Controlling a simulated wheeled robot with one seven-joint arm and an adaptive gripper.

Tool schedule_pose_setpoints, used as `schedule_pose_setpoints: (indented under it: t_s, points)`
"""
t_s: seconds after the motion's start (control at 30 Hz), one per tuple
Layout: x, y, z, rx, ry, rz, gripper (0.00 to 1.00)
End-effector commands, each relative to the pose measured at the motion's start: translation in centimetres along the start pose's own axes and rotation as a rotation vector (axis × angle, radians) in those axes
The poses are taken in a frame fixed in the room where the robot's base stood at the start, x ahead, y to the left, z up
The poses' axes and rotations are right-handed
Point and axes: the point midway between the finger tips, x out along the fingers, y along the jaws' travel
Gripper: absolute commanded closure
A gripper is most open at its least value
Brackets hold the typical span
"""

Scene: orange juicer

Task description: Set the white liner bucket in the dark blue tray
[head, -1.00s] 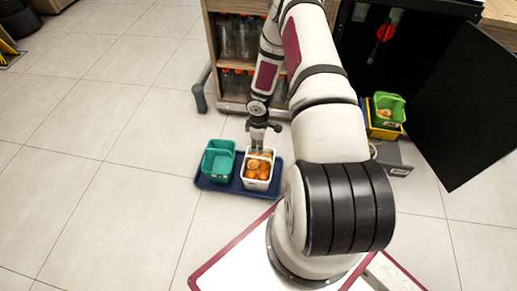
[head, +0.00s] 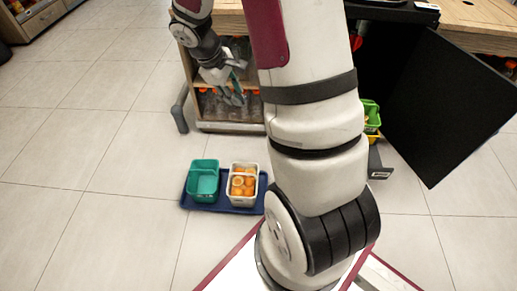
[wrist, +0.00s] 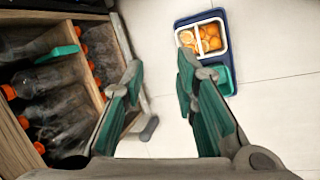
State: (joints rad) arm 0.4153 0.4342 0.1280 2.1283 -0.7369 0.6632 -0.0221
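The white liner bucket (head: 243,201) stands upright in the right half of the dark blue tray (head: 222,209) on the floor, with oranges and orange halves inside. A teal bucket (head: 203,183) stands beside it in the left half of the tray. My gripper (head: 236,93) is raised well away from the tray, in front of the shelf. In the wrist view my gripper (wrist: 162,70) is open with nothing between its fingers. That view also shows the white bucket (wrist: 226,38) and the tray (wrist: 198,16) beyond the fingers, with the teal bucket (wrist: 225,83) partly hidden.
A wooden shelf unit (wrist: 120,35) with clear, orange-capped bottles (wrist: 55,85) is close to the left of my gripper. A black open door (head: 450,110) stands at the right, with a green bucket (head: 371,112) near it. The tiled floor left of the tray is clear.

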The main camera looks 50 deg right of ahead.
Motion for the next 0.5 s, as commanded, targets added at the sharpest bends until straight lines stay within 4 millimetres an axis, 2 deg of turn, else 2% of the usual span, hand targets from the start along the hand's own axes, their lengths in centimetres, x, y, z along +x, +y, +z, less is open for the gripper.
schedule_pose_setpoints:
  t_s: [0.03, 0.2, 0.37, 0.5]
  points:
    - [-2.6, -0.2, 0.8, 0.029, 0.004, 0.014, 0.73]
    - [-9.4, -2.4, 4.5, 0.134, -0.001, 0.017, 0.73]
    - [-14.6, -5.6, 8.4, 0.225, 0.010, -0.011, 0.73]
    - [-18.1, -9.1, 12.1, 0.291, 0.030, -0.061, 0.73]
